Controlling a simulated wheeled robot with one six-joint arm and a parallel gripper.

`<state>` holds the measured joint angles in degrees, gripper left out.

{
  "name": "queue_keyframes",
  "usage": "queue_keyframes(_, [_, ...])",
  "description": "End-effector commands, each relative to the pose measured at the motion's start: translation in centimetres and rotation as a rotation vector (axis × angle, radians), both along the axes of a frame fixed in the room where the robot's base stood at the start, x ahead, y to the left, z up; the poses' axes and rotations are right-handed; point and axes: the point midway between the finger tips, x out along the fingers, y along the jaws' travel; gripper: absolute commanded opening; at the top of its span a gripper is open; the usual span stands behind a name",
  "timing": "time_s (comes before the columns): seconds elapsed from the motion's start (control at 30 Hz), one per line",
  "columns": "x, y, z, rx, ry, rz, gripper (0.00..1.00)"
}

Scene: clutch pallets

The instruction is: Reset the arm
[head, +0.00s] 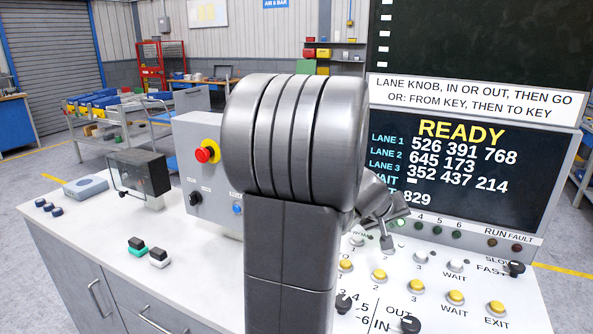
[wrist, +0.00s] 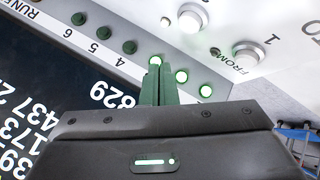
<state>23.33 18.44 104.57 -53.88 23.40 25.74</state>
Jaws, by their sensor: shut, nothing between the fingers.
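My gripper (head: 387,241) is small in the head view, over the upper edge of the control panel, in front of the screen's lower left part. My large grey arm link hides part of the desk and panel. In the wrist view my gripper (wrist: 156,68) has its two dark fingers together with nothing between them. The fingertips overlap a row of green lamps (wrist: 181,76) in that view; I cannot tell the gap to the panel. The screen (head: 470,165) reads READY, with numbers for lanes 1, 2 and 3.
Yellow-topped buttons (head: 417,286), white buttons and black knobs (head: 515,268) cover the panel at the right. A grey box with a red stop button (head: 207,151), a dark gauge (head: 140,172) and small switches (head: 137,246) stand on the white desk at the left.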

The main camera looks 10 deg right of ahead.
Motion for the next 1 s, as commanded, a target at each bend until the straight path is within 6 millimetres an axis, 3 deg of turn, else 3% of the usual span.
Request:
queue_keyframes(0.13, [0.0,0.0,-2.1,0.001,0.001,0.0,0.0])
queue_keyframes(0.2, [-0.1,-0.1,-0.7,-0.001,0.003,-0.001,0.0])
queue_keyframes(0.43, [-0.1,0.0,0.2,0.001,0.004,-0.001,0.0])
queue_keyframes(0.7, [0.0,0.0,3.9,0.0,-0.001,0.0,0.0])
queue_keyframes(1.0, [0.0,0.0,5.0,0.0,0.001,-0.001,0.0])
